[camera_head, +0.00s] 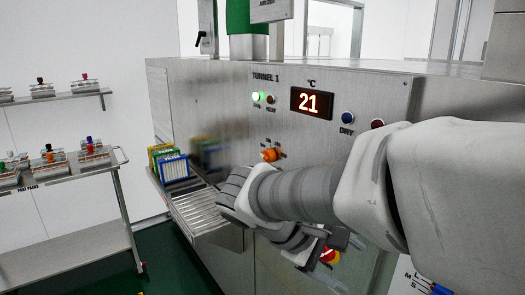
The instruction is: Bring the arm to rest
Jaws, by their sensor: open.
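My arm reaches in from the right across the front of the steel washer (220,100). My gripper (312,258) is at the end of the arm, low in front of the washer's panel, pointing down and to the right. Its jaws are open, and I see nothing held between them. A red and yellow button (330,256) shows right beside the fingers; I cannot tell if they touch it. An orange rotary knob (269,155) sits on the panel above the wrist.
A roller shelf (203,214) with coloured racks (170,163) juts from the washer's left end. Green floor (172,268) lies free between.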

